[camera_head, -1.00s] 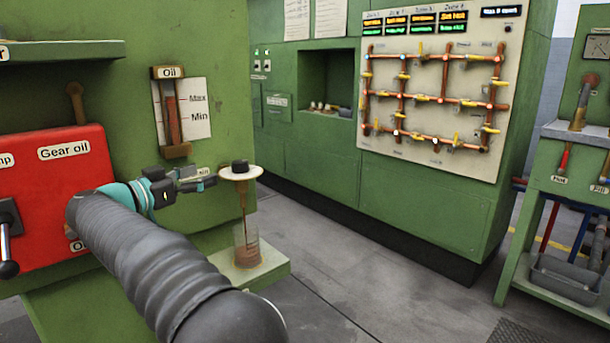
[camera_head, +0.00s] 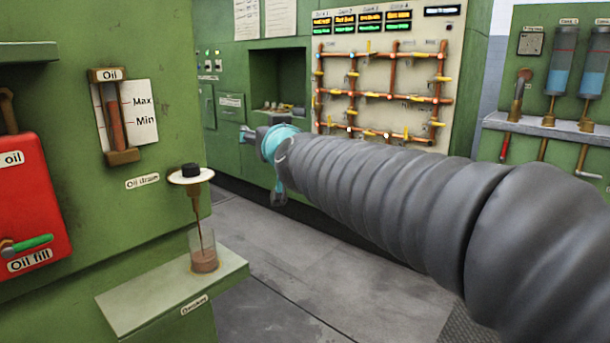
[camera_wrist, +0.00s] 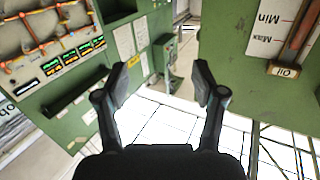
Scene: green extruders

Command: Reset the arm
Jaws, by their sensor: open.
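My gripper (camera_wrist: 161,85) is open and empty in the wrist view, its two dark fingers spread apart with only room behind them. In the head view my gripper (camera_head: 246,134) is small and partly hidden by my own arm, out in the air right of the oil machine. The arm reaches in from the right edge. Nothing touches the fingers.
The oil drain (camera_head: 190,175) has a black knob and brown liquid running into a glass beaker (camera_head: 203,252) on a green shelf (camera_head: 150,305). A red oil box (camera_head: 28,205) is at left. A pipe panel (camera_head: 385,60) stands behind my arm. Floor between is clear.

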